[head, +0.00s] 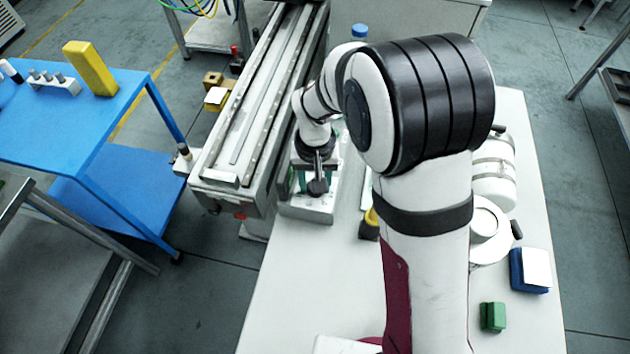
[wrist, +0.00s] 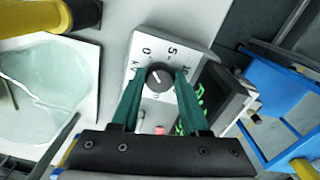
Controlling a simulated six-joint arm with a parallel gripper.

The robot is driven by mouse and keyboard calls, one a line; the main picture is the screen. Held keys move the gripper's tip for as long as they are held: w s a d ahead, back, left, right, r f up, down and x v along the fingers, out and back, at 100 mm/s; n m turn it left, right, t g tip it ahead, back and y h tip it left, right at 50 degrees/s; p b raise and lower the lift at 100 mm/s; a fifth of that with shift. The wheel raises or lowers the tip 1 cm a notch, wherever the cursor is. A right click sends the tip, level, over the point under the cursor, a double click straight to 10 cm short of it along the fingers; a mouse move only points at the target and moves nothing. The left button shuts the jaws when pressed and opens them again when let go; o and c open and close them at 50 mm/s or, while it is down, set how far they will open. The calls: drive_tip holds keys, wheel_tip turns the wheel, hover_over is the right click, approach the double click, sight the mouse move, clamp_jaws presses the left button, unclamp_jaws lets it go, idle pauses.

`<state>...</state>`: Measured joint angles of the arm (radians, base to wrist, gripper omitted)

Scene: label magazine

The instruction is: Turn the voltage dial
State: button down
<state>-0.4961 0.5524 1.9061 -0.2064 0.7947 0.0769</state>
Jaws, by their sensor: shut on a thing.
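The voltage dial (wrist: 160,74) is a round dark knob with a pale pointer line, on a white panel (wrist: 140,47) marked with numbers including 0 and 5. My gripper (wrist: 159,82) has green fingers on either side of the knob and is shut on it. A red button (wrist: 160,131) and a dark display (wrist: 210,95) with green characters are beside the dial. In the head view my gripper (head: 316,184) is over the white unit (head: 306,212) at the bench's left edge; the dial is hidden there.
A conveyor (head: 250,100) runs close left of the unit. A blue cart (head: 95,130) stands farther left. On the white bench (head: 300,285) are a green block (head: 493,316), a blue block with a white top (head: 530,270) and white cylinders (head: 492,185). The front bench area is mostly clear.

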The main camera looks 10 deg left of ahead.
drive_tip(key=shift+c, duration=2.1)
unclamp_jaws()
wheel_tip(320, 180, up, 16)
drive_tip(key=shift+f, duration=0.1)
drive_tip(key=s+d+r+m+y, duration=0.15)
drive_tip(key=s+d+m, duration=0.25)
drive_tip(key=s+d, duration=0.65)
drive_tip(key=s+d+f+m, duration=0.3)
drive_tip(key=s+d+m, duration=0.1)
drive_tip(key=s, duration=0.6)
drive_tip(key=shift+s+d, duration=0.15)
drive_tip(key=shift+s, duration=0.05)
